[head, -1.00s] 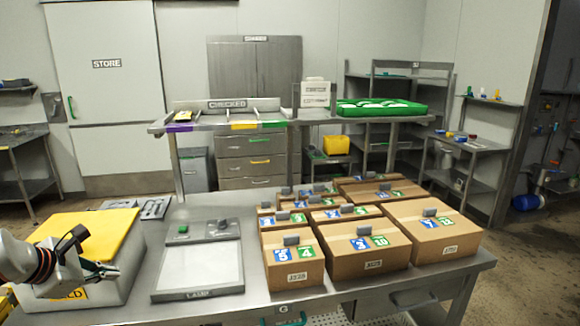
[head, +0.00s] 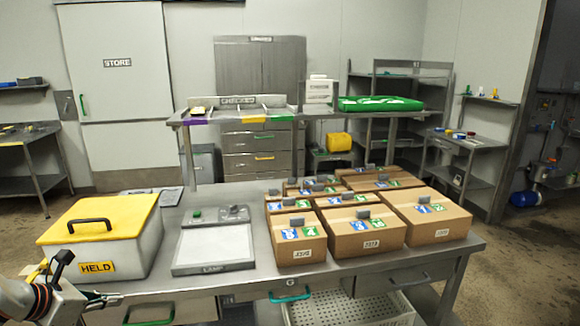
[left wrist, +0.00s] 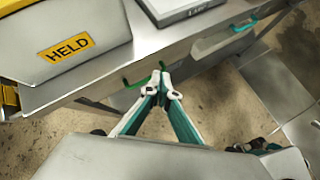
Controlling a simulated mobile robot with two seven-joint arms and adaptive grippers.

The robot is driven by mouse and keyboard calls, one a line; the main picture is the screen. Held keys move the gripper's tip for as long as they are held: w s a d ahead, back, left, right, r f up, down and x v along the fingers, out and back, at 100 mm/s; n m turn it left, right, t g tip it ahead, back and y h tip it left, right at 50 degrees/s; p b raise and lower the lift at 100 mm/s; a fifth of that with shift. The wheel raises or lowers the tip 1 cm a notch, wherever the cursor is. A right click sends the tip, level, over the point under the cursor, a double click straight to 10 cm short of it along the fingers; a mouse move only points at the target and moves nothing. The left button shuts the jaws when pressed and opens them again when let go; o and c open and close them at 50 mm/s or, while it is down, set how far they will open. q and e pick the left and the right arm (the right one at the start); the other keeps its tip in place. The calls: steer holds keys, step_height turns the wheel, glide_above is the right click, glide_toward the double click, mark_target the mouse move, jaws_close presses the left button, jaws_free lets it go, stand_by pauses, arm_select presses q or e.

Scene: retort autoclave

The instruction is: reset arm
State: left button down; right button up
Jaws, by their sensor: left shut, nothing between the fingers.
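My left gripper (head: 112,299) is at the lower left of the head view, in front of the table's front edge and below the HELD box. It also shows in the left wrist view (left wrist: 161,72), where its fingertips meet with nothing between them. Behind the fingertips in that view is a green drawer handle (left wrist: 138,83); I cannot tell whether they touch it. My right gripper is in neither view.
A grey HELD box (head: 148,245) with a yellow lid (head: 125,213) stands at the table's left. Beside it is a lamp panel (head: 213,247). Several cardboard boxes (head: 352,238) fill the table's right. A white perforated basket (head: 350,307) is below.

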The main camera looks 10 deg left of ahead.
arm_select(q)
steer(key=s+d+f+n+t+h, duration=0.1)
steer(key=s+d+f+n, duration=0.35)
steer(key=f+n, duration=0.5)
steer(key=s+d+f+n, duration=0.4)
steer(key=s+f+n, duration=0.2)
steer(key=f+n, duration=0.35)
steer(key=s+d+f+n, duration=0.3)
steer(key=d+f+n, duration=0.1)
steer(key=d+n, duration=0.4)
steer(key=s+d+f+n, duration=0.3)
steer(key=d+f+n, duration=0.1)
steer(key=d+n, duration=0.5)
steer(key=shift+s+d, duration=0.35)
steer(key=shift+d, duration=0.8)
